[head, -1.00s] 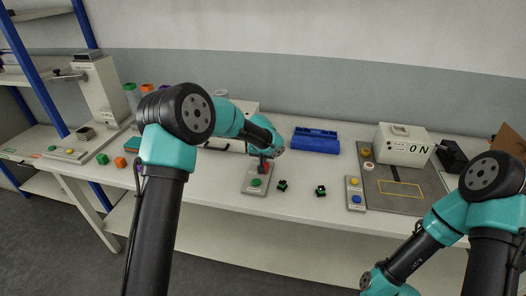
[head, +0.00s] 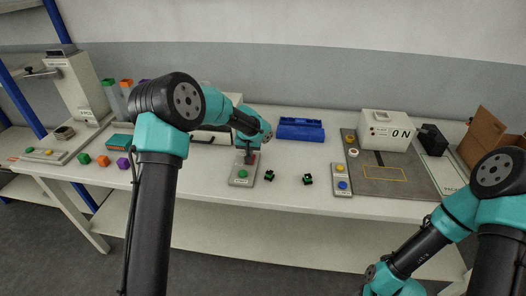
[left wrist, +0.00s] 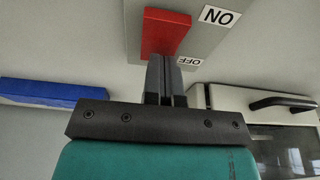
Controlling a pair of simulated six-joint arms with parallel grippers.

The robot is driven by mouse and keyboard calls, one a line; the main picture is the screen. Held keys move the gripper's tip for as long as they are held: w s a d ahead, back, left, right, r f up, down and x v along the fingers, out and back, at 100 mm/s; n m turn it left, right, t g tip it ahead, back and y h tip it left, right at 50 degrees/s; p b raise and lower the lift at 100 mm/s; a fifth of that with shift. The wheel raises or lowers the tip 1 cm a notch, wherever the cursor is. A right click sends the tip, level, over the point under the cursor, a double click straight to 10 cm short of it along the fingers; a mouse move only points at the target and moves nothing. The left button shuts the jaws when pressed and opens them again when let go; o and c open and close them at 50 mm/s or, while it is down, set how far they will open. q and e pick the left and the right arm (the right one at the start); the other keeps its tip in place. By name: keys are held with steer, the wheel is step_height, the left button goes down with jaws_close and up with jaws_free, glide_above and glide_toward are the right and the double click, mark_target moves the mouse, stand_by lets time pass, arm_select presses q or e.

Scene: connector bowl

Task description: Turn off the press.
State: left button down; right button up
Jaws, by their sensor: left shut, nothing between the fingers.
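In the left wrist view the red lever (left wrist: 165,33) sits on a grey panel with upside-down ON and OFF labels. My left gripper (head: 247,157) is shut and empty. In the left wrist view its fingertips (left wrist: 163,60) are right at the lever's OFF-side end; I cannot tell whether they touch. My right gripper is out of view.
A blue tray (head: 301,129) lies behind the switch plate. Two small black-green parts (head: 270,176) lie right of it. A cardboard box (head: 488,137) is at far right.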

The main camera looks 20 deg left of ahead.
arm_select(q)
steer(key=shift+s+f, duration=0.25)
steer(key=shift+f, duration=0.05)
steer(key=shift+s+d+r, duration=0.1)
steer(key=shift+s, duration=0.6)
steer(key=shift+r, duration=0.25)
steer(key=shift+r, duration=0.2)
steer(key=v, duration=1.3)
steer(key=shift+s, duration=0.35)
